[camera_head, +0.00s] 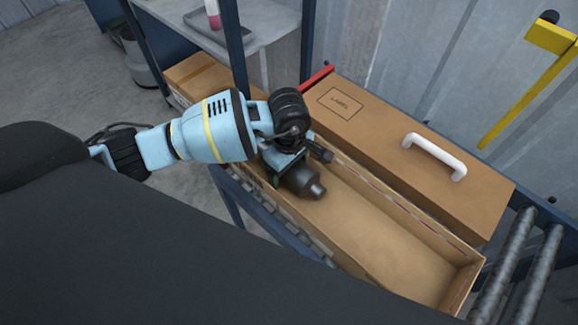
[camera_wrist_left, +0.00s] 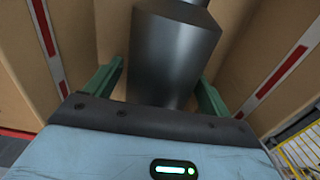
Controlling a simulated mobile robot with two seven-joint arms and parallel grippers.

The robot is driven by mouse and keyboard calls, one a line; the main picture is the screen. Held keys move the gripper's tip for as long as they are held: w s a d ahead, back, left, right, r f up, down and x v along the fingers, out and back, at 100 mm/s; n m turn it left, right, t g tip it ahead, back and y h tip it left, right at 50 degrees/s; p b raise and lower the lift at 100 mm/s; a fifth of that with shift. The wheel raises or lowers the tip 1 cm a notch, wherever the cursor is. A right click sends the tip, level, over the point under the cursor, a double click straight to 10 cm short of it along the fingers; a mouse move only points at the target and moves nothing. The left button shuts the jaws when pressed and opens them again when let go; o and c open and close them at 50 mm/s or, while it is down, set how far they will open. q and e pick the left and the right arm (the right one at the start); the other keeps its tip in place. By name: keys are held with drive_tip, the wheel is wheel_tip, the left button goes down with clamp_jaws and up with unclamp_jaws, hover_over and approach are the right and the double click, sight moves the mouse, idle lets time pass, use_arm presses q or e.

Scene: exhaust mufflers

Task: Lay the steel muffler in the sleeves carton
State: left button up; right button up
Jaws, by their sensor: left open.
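The steel muffler (camera_head: 303,181) is a dark grey metal body with a narrower end pipe. It lies in the left end of the long open carton (camera_head: 462,286), partly hidden under my left gripper (camera_head: 282,172). In the left wrist view the muffler (camera_wrist_left: 172,55) sits between two green fingers of the left gripper (camera_wrist_left: 160,92). Gaps show between the fingers and the muffler's sides, so the gripper is open around it. The carton's walls with red and white strips (camera_wrist_left: 277,72) show on both sides. My right gripper is not in view.
A closed carton (camera_head: 400,160) with a label and a white handle (camera_head: 434,156) stands behind the open one. Metal rollers (camera_head: 515,260) are at the right. A blue shelf post (camera_head: 236,60) rises near my left arm. The right part of the open carton is empty.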

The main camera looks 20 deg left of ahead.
use_arm(q)
drive_tip(key=shift+r, duration=0.1)
wheel_tip(320, 180, up, 12)
drive_tip(key=shift+r+p, duration=0.1)
drive_tip(key=shift+p, duration=0.25)
idle(0.4)
